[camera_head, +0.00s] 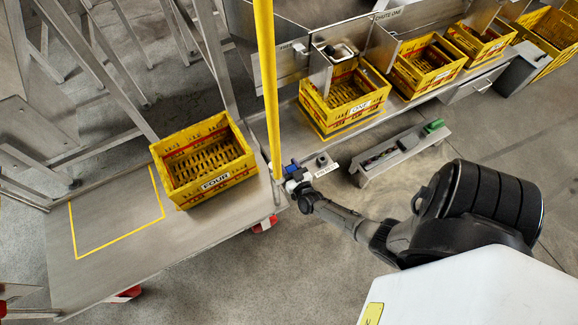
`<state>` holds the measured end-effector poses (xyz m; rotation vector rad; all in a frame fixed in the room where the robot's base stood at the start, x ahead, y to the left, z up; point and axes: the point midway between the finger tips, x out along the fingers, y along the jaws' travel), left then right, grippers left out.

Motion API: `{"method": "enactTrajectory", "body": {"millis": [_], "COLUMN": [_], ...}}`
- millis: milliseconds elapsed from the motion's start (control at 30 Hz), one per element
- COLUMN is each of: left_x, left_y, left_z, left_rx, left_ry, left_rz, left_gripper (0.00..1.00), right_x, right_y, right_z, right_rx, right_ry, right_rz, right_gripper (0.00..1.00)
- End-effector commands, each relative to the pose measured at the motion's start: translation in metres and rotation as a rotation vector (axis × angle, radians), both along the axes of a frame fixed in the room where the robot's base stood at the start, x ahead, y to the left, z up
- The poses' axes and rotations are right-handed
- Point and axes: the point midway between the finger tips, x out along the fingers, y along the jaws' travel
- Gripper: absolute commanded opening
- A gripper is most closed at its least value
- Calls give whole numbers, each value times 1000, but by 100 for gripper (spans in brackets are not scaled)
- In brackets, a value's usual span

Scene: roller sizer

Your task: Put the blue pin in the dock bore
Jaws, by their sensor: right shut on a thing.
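My right gripper (293,183) is at the middle of the head view, beside the lower end of a yellow post. It is shut on a small blue piece (291,168), which looks like the blue pin. The pin shows only as a small patch of blue at the fingertips, and its tilt cannot be told. A small grey block (323,160) with a white label below it sits just right of the gripper. It may be the dock; no bore opening can be made out. My left gripper is not in view.
The yellow post (268,90) stands close to the right gripper. A yellow crate marked FOUR (216,183) sits on a steel cart (110,262) at left. Crate ONE (345,118) and others line the chutes. A low bench (372,172) holds small parts and a green block (434,126).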

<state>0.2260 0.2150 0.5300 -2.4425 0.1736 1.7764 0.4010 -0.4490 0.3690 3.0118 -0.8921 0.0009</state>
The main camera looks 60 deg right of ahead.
Motion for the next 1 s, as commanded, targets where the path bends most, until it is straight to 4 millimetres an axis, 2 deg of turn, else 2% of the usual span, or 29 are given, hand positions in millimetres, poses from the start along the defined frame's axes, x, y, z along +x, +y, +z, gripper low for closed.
{"method": "enactTrajectory", "body": {"millis": [67,100,400,733,867,1000], "left_x": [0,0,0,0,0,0], "left_y": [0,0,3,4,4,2], "left_z": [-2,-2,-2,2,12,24], "left_rx": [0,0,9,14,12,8], "left_ry": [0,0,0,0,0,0], "left_rz": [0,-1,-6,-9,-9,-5], "left_gripper": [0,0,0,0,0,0], "right_x": [0,0,0,-5,-20,-44], "right_y": [0,0,0,3,13,28], "right_z": [-3,-2,-2,-1,1,1], "right_rx": [0,0,0,1,3,3], "right_ry": [0,0,0,2,3,4], "right_rz": [0,0,0,0,0,0], "right_gripper": [19,44,72,72,72,72]}}
